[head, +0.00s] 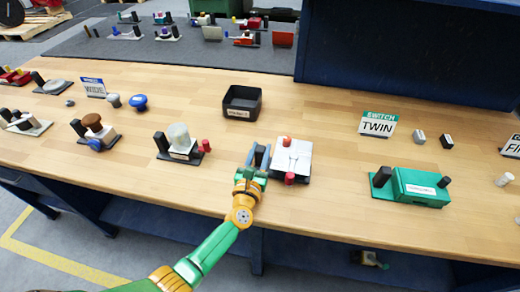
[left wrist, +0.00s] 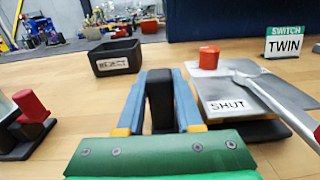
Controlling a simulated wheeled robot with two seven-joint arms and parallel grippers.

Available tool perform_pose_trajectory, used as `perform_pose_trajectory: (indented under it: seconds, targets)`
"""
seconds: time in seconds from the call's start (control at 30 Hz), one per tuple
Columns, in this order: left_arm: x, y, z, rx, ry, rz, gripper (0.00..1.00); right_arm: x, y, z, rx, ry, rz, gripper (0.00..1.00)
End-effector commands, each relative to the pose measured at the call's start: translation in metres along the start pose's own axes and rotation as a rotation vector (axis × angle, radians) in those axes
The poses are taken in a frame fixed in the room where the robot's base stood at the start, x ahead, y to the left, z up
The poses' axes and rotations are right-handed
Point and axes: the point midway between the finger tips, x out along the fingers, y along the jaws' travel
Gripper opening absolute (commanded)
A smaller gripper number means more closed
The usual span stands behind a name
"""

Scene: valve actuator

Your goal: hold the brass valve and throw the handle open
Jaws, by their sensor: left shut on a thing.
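A silver-topped valve unit (head: 300,152) stands on the bench just right of my left gripper (head: 258,158). In the left wrist view its plate (left wrist: 222,90) carries a label reading SHUT, and a pale metal handle (left wrist: 270,95) lies across it with a red end at the near right. A red knob (left wrist: 209,57) stands at the plate's far edge. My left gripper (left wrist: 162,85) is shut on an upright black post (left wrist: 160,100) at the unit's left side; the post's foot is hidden. My right gripper is not in view.
A black bin (head: 241,102) stands behind, with a TWIN sign (head: 377,124) to the right. A green box unit (head: 415,187) is right, and a unit with a pale cylinder (head: 180,140) is left. A dark blue panel (head: 410,50) rises behind.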

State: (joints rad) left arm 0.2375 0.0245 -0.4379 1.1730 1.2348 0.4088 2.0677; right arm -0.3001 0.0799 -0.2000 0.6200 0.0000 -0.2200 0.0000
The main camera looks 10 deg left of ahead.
Motion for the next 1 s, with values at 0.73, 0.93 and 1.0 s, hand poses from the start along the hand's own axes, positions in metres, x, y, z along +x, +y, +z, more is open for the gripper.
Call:
perform_pose_trajectory:
  seconds: [0.73, 0.93, 1.0]
  targets:
    - [0.0004, -0.0002, -0.0051, -0.002, -0.002, 0.001, 0.0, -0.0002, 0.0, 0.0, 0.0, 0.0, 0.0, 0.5]
    - [0.0003, -0.0003, -0.0063, -0.003, -0.002, 0.002, 0.0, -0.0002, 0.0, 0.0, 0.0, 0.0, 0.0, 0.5]
    - [0.0003, -0.0003, -0.0071, -0.002, -0.002, 0.002, 0.0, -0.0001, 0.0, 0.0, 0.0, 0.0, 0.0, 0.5]
